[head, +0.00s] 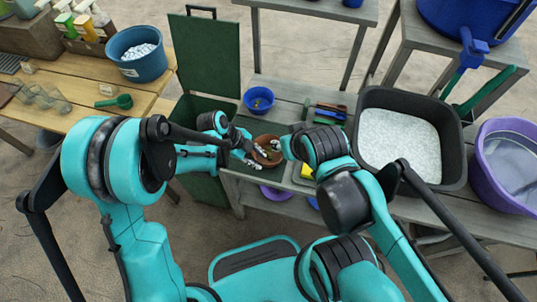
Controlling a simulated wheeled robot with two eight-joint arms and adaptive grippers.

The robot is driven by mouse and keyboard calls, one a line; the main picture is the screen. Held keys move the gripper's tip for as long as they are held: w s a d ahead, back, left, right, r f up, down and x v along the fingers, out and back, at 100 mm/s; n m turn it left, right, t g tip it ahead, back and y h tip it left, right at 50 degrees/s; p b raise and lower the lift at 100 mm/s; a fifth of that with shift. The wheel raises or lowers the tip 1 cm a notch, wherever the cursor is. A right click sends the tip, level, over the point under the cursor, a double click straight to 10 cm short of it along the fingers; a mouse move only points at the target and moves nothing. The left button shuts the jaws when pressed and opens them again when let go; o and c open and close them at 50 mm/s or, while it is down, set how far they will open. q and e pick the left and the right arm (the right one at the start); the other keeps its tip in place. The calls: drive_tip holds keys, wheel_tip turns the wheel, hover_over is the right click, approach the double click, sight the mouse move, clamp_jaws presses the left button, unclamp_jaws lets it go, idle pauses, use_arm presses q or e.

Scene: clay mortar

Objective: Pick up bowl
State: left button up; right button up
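A small brown bowl (272,157) is at the front edge of the grey bench, between my two hands. Some pale material shows inside it. My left gripper (257,157) is at the bowl's left side, with its fingers at or over the rim. I cannot tell if they are closed on it. My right gripper (284,148) is at the bowl's right side, mostly hidden behind its own arm. A blue bowl (258,100) with something small inside stands farther back on the bench.
A black tub (452,118) of white granules and a purple tub (508,168) stand right on the grey bench (285,98). A green box with a raised lid (205,55) is left of it. A wooden table (85,92) holds a blue bucket (137,56) and a green scoop (115,101).

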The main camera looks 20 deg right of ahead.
sight(263, 164)
use_arm(q)
drive_tip(key=b+x, duration=0.2)
drive_tip(key=x, duration=0.2)
drive_tip(key=shift+s+f, duration=0.1)
drive_tip(key=shift+f, duration=0.25)
drive_tip(key=shift+r, duration=0.1)
clamp_jaws()
drive_tip(key=shift+r, duration=0.1)
